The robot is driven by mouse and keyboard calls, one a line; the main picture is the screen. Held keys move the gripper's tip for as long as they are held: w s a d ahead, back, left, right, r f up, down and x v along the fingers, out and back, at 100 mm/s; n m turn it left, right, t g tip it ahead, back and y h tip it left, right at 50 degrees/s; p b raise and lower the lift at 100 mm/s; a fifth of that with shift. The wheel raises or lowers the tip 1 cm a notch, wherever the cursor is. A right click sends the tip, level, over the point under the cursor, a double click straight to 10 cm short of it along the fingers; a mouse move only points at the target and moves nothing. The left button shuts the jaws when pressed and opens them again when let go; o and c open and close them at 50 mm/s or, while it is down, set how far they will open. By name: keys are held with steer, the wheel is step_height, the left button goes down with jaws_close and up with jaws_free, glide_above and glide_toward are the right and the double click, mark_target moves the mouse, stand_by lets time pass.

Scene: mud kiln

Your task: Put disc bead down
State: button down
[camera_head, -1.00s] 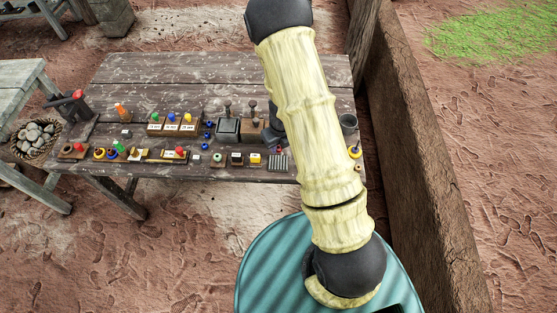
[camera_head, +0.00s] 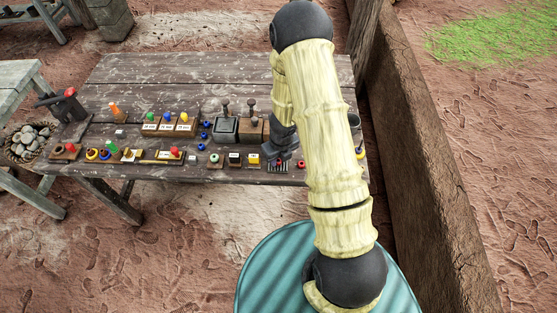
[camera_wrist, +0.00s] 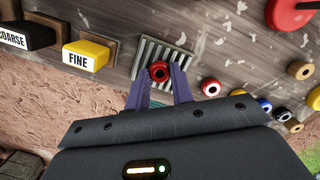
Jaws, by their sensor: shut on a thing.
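A red disc bead (camera_wrist: 160,71) with a dark centre sits between the purple fingertips of my gripper (camera_wrist: 159,76) in the wrist view. The fingers are shut on it. The bead is over a grey ribbed block (camera_wrist: 150,50); I cannot tell whether it touches the ridges. In the head view my gripper (camera_head: 279,152) is above the same ribbed block (camera_head: 278,168) near the table's front edge, and the held bead cannot be made out there.
Another red bead (camera_wrist: 210,87) lies to the right of the ribbed block, with several more rings beyond. A yellow FINE block (camera_wrist: 86,56) and a black COARSE block (camera_wrist: 28,32) stand to the left. The wooden table's (camera_head: 215,68) back is clear.

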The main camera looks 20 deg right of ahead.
steer(key=c, duration=1.2)
jaws_free()
step_height(320, 180, up, 12)
steer(key=s+p, duration=0.1)
steer(key=p, duration=0.5)
steer(key=shift+s+d, duration=0.2)
steer(key=shift+r, duration=0.1)
